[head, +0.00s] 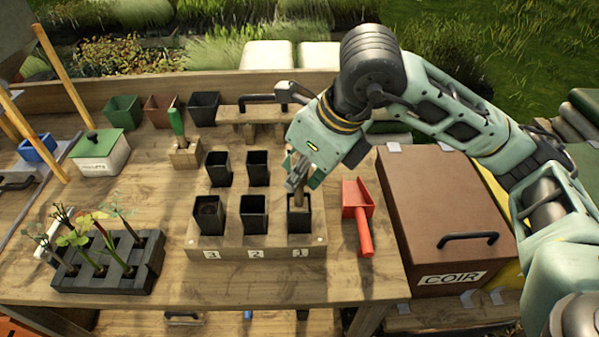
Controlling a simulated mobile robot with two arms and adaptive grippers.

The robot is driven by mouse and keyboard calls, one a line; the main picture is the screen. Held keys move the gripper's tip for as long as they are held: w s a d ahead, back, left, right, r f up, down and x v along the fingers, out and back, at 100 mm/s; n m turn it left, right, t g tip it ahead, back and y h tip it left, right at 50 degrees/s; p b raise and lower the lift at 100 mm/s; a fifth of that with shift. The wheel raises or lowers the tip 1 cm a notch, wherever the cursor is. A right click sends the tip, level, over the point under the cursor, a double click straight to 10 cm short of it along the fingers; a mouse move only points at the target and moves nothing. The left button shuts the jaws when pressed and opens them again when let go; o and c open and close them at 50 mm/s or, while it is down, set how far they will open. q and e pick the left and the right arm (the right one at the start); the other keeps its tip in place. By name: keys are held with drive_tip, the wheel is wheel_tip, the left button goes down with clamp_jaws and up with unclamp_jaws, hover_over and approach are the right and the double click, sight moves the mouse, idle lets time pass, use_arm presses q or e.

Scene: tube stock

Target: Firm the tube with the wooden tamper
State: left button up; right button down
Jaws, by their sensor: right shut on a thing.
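My right gripper (297,178) is shut on the wooden tamper (299,199) and holds it upright. The tamper's lower end is at or inside the mouth of the black tube (299,222) behind label 1. I cannot tell how deep it sits or whether it touches the fill. The tube stands in the front right place of the wooden rack (230,247). The gripper covers the tamper's upper part and the rack's back right place. My left gripper is out of view.
Other black tubes stand in the rack, behind label 2 (253,214) and label 3 (208,216). A red scoop (358,205) lies right of the rack, beside the brown COIR box (430,200). A black seedling tray (110,265) is at left. A green-handled tool (177,122) stands behind the rack.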

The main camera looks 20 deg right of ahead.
drive_tip(key=shift+f+b, duration=0.3)
drive_tip(key=shift+b, duration=0.5)
idle(0.8)
drive_tip(key=shift+s, duration=0.1)
idle(0.5)
drive_tip(key=shift+r+p, duration=0.55)
drive_tip(key=shift+r, duration=0.15)
drive_tip(key=shift+r+p, duration=2.8)
drive_tip(key=shift+r, duration=2.05)
